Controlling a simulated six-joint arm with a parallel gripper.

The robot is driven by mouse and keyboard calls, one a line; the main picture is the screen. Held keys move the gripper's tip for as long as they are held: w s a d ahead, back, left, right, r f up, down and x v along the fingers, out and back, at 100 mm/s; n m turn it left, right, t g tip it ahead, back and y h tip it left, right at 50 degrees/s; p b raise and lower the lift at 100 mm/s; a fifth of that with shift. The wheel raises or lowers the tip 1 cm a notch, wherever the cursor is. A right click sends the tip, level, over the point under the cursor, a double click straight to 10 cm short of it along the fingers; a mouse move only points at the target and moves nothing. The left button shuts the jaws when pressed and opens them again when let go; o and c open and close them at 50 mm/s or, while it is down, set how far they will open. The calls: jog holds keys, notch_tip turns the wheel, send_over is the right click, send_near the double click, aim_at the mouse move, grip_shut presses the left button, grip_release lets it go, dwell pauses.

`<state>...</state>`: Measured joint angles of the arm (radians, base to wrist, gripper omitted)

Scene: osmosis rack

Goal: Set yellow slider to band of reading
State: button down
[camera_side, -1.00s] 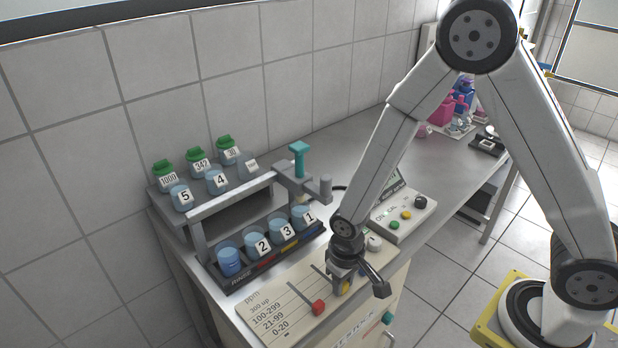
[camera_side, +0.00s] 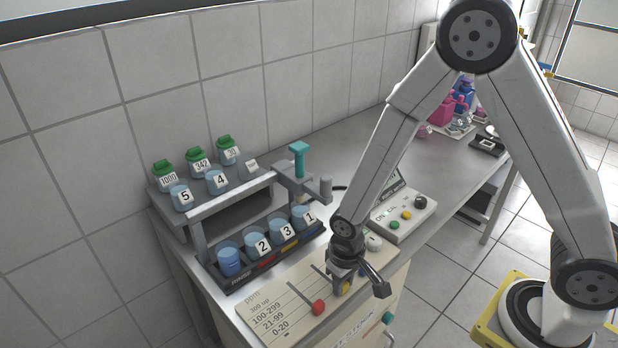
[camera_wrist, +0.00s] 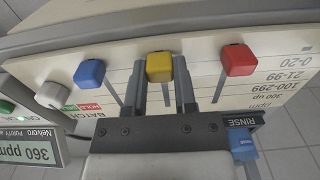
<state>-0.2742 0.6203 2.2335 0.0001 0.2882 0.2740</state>
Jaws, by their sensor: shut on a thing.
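The yellow slider (camera_wrist: 159,66) sits between the two fingers of my gripper (camera_wrist: 160,78) in the wrist view, and the fingers are shut on it. In the side view my gripper (camera_side: 344,283) is low over the slider panel, and only a bit of the yellow slider (camera_side: 345,286) shows there. The panel (camera_side: 270,296) has printed bands 0-20, 21-99, 100-299 and 300 up ppm. The yellow slider is at the 0-20 end of its slot. The meter display (camera_wrist: 30,150) reads 360 ppm, upside down in the wrist view.
A red slider (camera_wrist: 237,60) and a blue slider (camera_wrist: 89,72) flank the yellow one, both at the same end. A white knob (camera_wrist: 51,94) is beyond the blue one. Numbered cups (camera_side: 262,243) stand in a rack behind the panel.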

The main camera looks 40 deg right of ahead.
aim_at(312, 265)
jog(key=shift+w, duration=0.1)
jog(key=shift+w, duration=4.55)
jog(key=shift+c, duration=2)
grip_release()
jog(key=shift+r, duration=0.1)
notch_tip(312, 265, up, 8)
jog(key=s+d+r+t, duration=0.1)
jog(key=s+d+r, duration=0.1)
jog(key=s+d, duration=0.2)
jog(key=s+d+r+t, duration=0.1)
jog(key=s+d+r, duration=0.1)
jog(key=s+d, duration=0.3)
jog(key=s, duration=0.4)
jog(key=shift+r+t, duration=0.3)
jog(key=shift+r, duration=0.1)
